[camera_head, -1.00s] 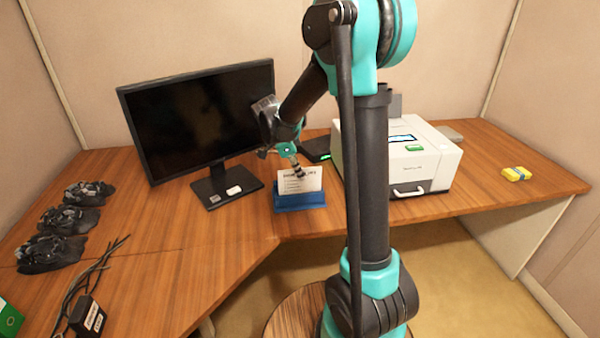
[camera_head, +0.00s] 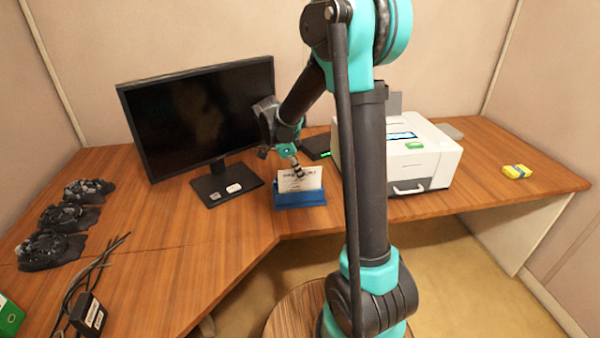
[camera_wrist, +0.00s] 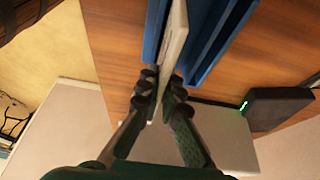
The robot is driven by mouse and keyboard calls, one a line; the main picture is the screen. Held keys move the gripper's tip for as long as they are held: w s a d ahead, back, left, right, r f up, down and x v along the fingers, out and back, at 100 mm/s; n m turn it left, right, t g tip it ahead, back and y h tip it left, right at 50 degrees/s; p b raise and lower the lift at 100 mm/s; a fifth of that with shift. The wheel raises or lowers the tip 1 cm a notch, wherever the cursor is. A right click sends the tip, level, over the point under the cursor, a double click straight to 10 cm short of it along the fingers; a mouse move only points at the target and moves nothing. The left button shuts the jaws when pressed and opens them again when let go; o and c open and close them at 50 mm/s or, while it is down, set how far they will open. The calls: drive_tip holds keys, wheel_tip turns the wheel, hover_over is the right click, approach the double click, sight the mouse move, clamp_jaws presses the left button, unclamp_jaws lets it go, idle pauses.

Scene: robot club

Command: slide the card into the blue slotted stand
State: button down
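The white printed card (camera_head: 310,182) stands upright at the blue slotted stand (camera_head: 299,200) on the desk, its lower edge hidden behind the stand's front. In the wrist view the card (camera_wrist: 174,42) shows edge-on between the two blue walls of the stand (camera_wrist: 208,38). How deep it sits in the slot cannot be told. My gripper (camera_head: 298,172) is at the card's top edge. In the wrist view its dark fingertips (camera_wrist: 159,92) are closed on the card's two faces.
A monitor (camera_head: 195,110) stands behind and left of the stand. A white printer (camera_head: 412,160) is to the right, with a small black box (camera_head: 317,147) beside it. Black devices (camera_head: 62,215) and cables (camera_head: 85,280) lie at the left. The desk just left of the stand is clear.

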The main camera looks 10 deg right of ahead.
drive_tip(key=shift+f, duration=0.95)
idle(0.6)
drive_tip(key=c, duration=1.6)
unclamp_jaws()
drive_tip(key=shift+c, duration=0.2)
drive_tip(key=shift+o, duration=0.5)
drive_tip(key=o, duration=0.3)
drive_tip(key=shift+r, duration=3.5)
